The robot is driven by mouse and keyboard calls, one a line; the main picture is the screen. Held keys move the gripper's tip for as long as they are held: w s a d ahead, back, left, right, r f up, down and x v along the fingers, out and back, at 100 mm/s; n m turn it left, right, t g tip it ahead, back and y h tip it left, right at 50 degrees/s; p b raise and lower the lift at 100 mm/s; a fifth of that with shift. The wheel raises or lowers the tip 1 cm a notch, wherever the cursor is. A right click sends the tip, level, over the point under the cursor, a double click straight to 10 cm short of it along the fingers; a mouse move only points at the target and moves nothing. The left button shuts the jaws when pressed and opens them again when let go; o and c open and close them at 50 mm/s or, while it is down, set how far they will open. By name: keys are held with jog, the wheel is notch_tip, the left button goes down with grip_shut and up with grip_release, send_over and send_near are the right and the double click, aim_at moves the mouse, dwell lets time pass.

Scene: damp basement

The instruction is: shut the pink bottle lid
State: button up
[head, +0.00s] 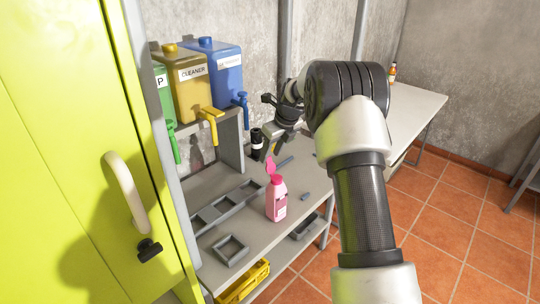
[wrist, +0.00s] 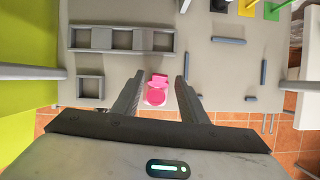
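The pink bottle (head: 276,203) stands upright on the grey shelf, near its front edge. Its pink lid (head: 272,167) is open, with the flap standing up from the neck. In the wrist view I see the bottle from above, with the round pink top (wrist: 155,97) and the lid flap (wrist: 159,80) beyond it. My gripper (wrist: 161,78) is open and empty; its fingers appear on either side of the bottle in that view. In the head view my gripper (head: 284,118) is above and behind the bottle, apart from it. Its fingertips are hard to make out there.
Green, yellow (head: 192,84) and blue (head: 214,70) dispensers with taps stand on a raised shelf at left. Grey divider frames (head: 232,250) lie around the bottle. A black bottle (head: 257,139) stands behind. A lime cabinet door (head: 75,150) stands open at left.

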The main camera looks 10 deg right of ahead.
aim_at(270, 165)
jog(key=shift+x, duration=1)
jog(key=shift+c, duration=0.3)
grip_shut()
jog(key=shift+s+d+f+b, duration=0.1)
jog(key=shift+d+b, duration=0.05)
jog(key=shift+b, duration=0.4)
